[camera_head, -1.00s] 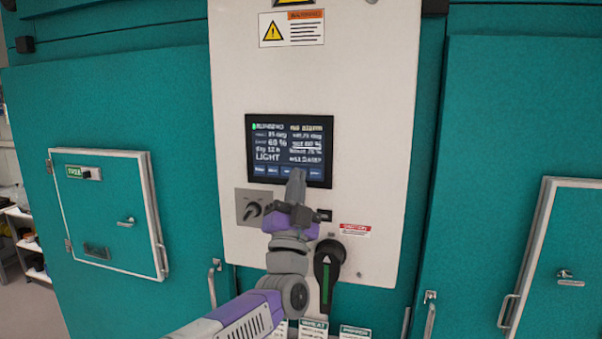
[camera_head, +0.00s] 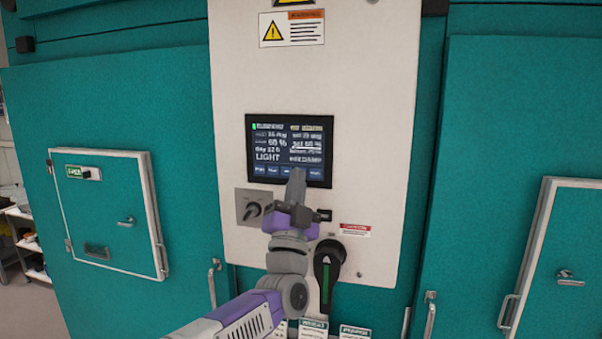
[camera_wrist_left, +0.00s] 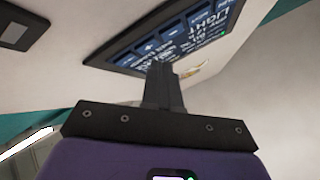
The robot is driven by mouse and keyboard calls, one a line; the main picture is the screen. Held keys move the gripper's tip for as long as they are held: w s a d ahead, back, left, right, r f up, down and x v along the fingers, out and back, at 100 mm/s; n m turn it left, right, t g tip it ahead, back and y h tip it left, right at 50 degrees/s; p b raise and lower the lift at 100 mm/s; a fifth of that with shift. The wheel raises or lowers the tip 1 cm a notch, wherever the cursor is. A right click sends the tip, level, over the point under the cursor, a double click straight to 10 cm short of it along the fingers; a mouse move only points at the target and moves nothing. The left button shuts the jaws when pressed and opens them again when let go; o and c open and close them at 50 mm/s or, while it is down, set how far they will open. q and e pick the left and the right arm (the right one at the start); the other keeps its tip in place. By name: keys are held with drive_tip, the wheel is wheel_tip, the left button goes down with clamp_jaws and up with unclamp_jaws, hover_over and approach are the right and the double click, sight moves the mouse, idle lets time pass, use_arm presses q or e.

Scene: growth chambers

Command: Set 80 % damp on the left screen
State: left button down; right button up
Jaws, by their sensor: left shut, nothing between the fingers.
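The left screen (camera_head: 289,150) is a dark touch display on the pale panel. It shows lines of white text, among them a value that looks like 60 % and the word LIGHT, with a row of blue buttons along its bottom. Smaller text is too blurred to read surely. My left gripper (camera_head: 298,172) is shut and empty, its fingertips over the lower right part of the button row. In the left wrist view the shut fingers (camera_wrist_left: 161,80) point at the screen (camera_wrist_left: 170,40), where minus and plus buttons show. Contact with the screen cannot be told. My right gripper is not in view.
Below the screen are a small rotary switch (camera_head: 252,210) on a grey plate and a large black handle (camera_head: 328,262) with a green stripe. Teal doors with small hatches (camera_head: 108,215) stand on both sides of the panel (camera_head: 370,110).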

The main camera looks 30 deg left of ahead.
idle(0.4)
use_arm(q)
drive_tip(key=shift+w+a, duration=0.1)
drive_tip(key=shift+w, duration=0.35)
drive_tip(key=shift+w+a, duration=0.1)
drive_tip(key=shift+w, duration=0.2)
idle(0.4)
idle(0.4)
drive_tip(key=shift+s+d+b, duration=0.2)
drive_tip(key=shift+s+b, duration=0.55)
drive_tip(key=shift+b, duration=0.05)
drive_tip(key=shift+s, duration=0.1)
drive_tip(key=s+b, duration=0.1)
drive_tip(key=s, duration=0.1)
drive_tip(key=s+d+b, duration=0.1)
drive_tip(key=s, duration=0.1)
drive_tip(key=shift+s+b, duration=0.3)
drive_tip(key=shift+b, duration=0.05)
